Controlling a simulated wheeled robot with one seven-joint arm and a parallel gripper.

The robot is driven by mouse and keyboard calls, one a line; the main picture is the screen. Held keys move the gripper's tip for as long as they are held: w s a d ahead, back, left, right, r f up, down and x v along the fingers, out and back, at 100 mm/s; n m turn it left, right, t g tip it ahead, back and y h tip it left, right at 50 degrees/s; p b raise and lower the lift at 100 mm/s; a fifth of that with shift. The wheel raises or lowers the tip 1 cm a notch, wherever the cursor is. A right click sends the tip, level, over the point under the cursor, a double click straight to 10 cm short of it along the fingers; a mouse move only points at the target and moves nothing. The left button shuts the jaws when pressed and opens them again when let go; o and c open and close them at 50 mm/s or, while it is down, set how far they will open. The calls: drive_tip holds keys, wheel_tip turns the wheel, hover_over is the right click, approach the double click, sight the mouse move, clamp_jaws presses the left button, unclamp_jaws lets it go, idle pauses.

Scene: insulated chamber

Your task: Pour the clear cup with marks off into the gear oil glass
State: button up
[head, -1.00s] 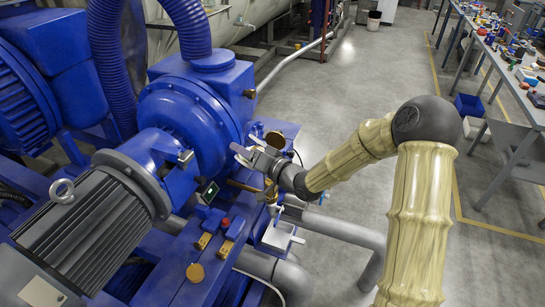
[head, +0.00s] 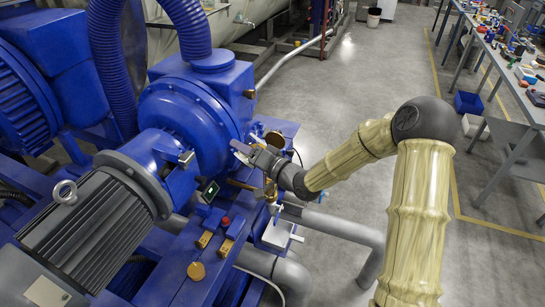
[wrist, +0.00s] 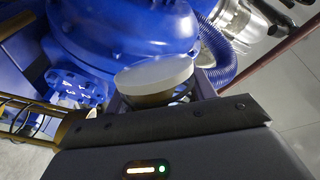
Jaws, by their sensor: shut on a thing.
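My gripper (head: 243,150) is beside the blue pump housing and shut on a cup. In the wrist view the cup (wrist: 155,76) shows as a pale, whitish round face with a darker band below, between the fingers. Its marks and contents cannot be made out. In the head view my gripper largely hides it. A brass-coloured cylindrical part with dark rings (wrist: 24,118) is at the left of the wrist view, apart from the cup; I cannot tell whether it is the gear oil glass. No other clear glass can be made out.
The blue pump housing (head: 190,120) stands close beside my gripper, with a grey motor (head: 85,235) in front. Grey pipes (head: 340,228) run below right.

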drive_tip(key=shift+a+r, duration=0.1)
drive_tip(key=shift+a, duration=0.05)
drive_tip(key=shift+w+d, duration=0.1)
drive_tip(key=shift+d, duration=0.35)
drive_tip(key=shift+w+r+m+p, duration=0.1)
drive_tip(key=shift+m+p, duration=0.2)
drive_tip(key=shift+a, duration=0.15)
drive_tip(key=shift+s+a, duration=0.25)
drive_tip(key=shift+a, duration=0.1)
drive_tip(key=shift+w+d+r+m, duration=0.15)
drive_tip(key=shift+d+m, duration=0.15)
drive_tip(key=shift+d, duration=0.25)
